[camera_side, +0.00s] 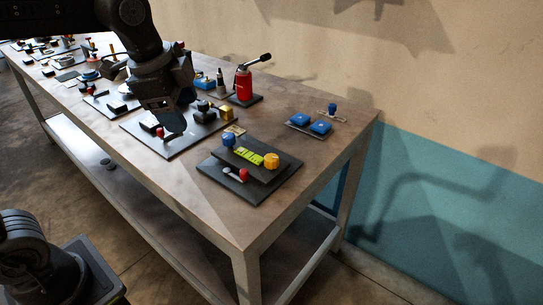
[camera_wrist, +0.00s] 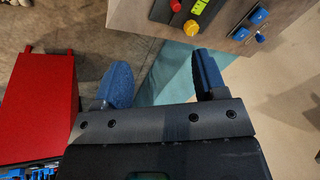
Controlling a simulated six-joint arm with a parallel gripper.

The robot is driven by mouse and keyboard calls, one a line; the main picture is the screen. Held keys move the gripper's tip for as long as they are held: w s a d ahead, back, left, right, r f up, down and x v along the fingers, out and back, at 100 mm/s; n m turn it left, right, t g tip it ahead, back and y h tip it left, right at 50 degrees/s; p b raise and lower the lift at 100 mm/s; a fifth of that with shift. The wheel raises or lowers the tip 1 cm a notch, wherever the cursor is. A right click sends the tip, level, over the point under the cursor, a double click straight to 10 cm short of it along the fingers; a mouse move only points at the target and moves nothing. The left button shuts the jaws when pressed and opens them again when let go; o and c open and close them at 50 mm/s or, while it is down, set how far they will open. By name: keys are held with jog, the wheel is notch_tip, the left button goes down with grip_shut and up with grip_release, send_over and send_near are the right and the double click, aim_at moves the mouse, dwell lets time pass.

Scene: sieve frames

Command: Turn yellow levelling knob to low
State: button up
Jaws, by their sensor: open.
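The yellow knob (camera_side: 271,160) sits at the right end of a dark panel (camera_side: 262,195) near the table's front right corner. It also shows at the top of the wrist view (camera_wrist: 191,28). Beside it on the panel are a yellow-green label (camera_side: 249,155), a blue knob (camera_side: 228,140) and a red-tipped lever (camera_side: 243,174). My gripper (camera_side: 177,122) hangs to the left of this panel, over another dark board, apart from the yellow knob. In the wrist view its two blue fingers (camera_wrist: 162,80) stand wide apart with nothing between them. The knob's pointer mark is too small to read.
Blue buttons (camera_side: 320,127) on a plate lie behind the panel, to its right. A red cylinder with a black lever (camera_side: 243,84) stands farther back. Several more boards crowd the table's left part. The table top (camera_side: 215,215) in front of the panel is bare.

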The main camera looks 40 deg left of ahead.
jog(key=w+d+m+g, duration=0.2)
jog(key=w+m, duration=0.6)
jog(key=w, duration=0.1)
jog(key=m+g, duration=0.2)
jog(key=m, duration=0.9)
send_over(271, 157)
notch_tip(271, 157, down, 6)
notch_tip(271, 157, down, 14)
jog(key=shift+d+f, duration=0.1)
jog(key=c, duration=0.9)
